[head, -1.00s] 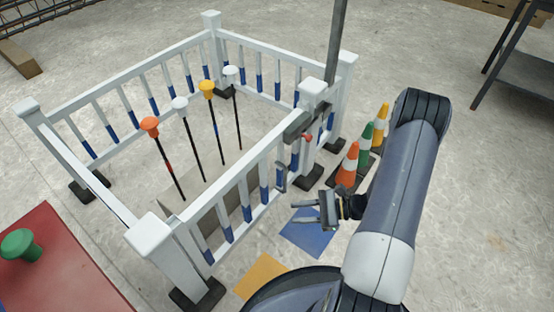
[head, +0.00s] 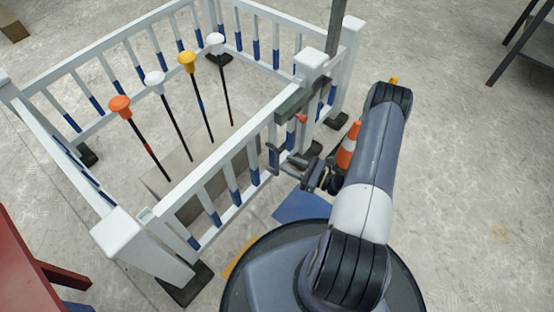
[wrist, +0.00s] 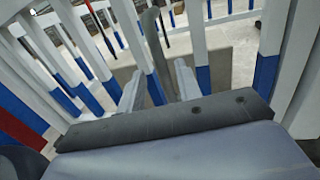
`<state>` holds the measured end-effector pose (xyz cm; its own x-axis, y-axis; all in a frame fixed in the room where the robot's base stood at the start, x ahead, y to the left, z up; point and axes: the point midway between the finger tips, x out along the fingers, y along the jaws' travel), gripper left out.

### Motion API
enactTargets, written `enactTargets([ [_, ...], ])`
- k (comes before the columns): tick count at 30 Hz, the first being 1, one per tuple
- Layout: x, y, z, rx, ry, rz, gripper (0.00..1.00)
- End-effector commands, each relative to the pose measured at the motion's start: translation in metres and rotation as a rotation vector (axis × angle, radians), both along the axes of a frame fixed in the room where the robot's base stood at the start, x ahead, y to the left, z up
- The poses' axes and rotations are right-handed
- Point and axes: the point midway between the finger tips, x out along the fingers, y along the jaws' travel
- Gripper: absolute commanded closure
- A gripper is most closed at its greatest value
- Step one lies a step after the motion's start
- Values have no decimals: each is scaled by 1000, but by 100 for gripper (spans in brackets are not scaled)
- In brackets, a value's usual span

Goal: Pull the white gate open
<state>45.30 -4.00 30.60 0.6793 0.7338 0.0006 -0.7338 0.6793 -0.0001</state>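The white gate (head: 212,167), with blue-ended bars, forms the near right side of a white fence pen. A dark grey upright handle (head: 272,158) is on its outer face near the right end; it also shows in the wrist view (wrist: 153,45). My gripper (head: 285,160) is at the handle, outside the gate. In the wrist view my gripper (wrist: 158,88) has its two fingers apart, one on each side of the handle, with gaps visible. A grey latch bar (head: 292,103) with a red knob (head: 301,118) sits at the gate's right end by the post (head: 312,65).
Several rods with coloured knobs, such as the orange one (head: 120,106), stand inside the pen. An orange and white cone (head: 349,146) stands behind my arm. A red table (head: 32,265) is at the lower left. Floor to the right is open.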

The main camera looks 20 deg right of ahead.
Motion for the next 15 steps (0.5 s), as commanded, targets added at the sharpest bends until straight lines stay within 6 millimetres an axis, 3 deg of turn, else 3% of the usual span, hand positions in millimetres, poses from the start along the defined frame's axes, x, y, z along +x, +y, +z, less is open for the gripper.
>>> enactTargets([
  [6, 22, 25, -2, -1, -1, 4, 67],
  [15, 36, 39, 0, -1, 1, 0, 67],
])
